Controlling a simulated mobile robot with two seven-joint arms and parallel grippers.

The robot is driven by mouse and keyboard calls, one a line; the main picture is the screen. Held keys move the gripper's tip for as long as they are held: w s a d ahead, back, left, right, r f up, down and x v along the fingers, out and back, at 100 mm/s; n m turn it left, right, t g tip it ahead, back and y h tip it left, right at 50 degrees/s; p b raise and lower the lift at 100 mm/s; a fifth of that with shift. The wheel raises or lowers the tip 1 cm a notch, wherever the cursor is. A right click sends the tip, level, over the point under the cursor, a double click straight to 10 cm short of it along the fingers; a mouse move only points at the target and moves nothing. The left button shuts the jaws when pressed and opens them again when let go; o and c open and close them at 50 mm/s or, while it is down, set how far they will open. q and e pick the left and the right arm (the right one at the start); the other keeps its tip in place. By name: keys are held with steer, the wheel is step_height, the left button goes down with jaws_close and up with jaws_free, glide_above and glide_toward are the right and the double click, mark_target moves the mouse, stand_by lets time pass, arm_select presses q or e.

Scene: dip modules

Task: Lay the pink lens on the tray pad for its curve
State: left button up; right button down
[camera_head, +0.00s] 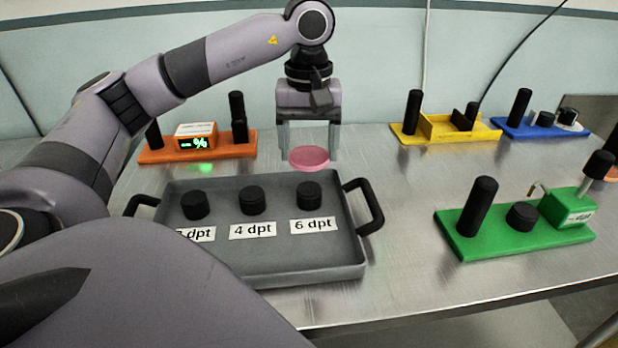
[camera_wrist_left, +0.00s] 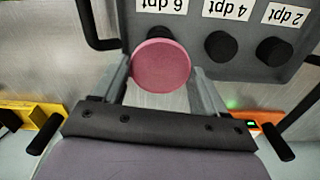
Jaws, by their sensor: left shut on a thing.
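The pink lens (camera_head: 309,158) is a round, flat disc. My left gripper (camera_head: 308,157) is shut on it and holds it above the table, just beyond the tray's back edge. The lens also shows between the fingers in the left wrist view (camera_wrist_left: 160,66). The grey tray (camera_head: 290,265) has three black round pads: a left pad (camera_head: 195,205) with a label partly hidden in the head view and reading "2 dpt" in the wrist view, a "4 dpt" pad (camera_head: 252,200) and a "6 dpt" pad (camera_head: 308,195). All three pads look empty. My right gripper is not in view.
An orange module (camera_head: 155,156) with a lit "%" display stands behind the tray at left. A yellow module (camera_head: 440,130) and a blue module (camera_head: 515,128) stand at the back right. A green module (camera_head: 480,245) stands right of the tray. Bare table lies between them.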

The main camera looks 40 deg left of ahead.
mark_target(309, 188)
arm_select(q)
steer(key=shift+f, duration=0.85)
step_height(309, 188, down, 4)
steer(key=shift+r, duration=0.25)
steer(key=shift+f, duration=0.45)
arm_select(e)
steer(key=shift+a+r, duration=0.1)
arm_select(q)
steer(key=shift+f+b, duration=0.2)
steer(key=shift+b, duration=0.1)
steer(key=o, duration=1.1)
steer(key=shift+r, duration=0.1)
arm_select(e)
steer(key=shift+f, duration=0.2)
arm_select(q)
steer(key=shift+r, duration=0.1)
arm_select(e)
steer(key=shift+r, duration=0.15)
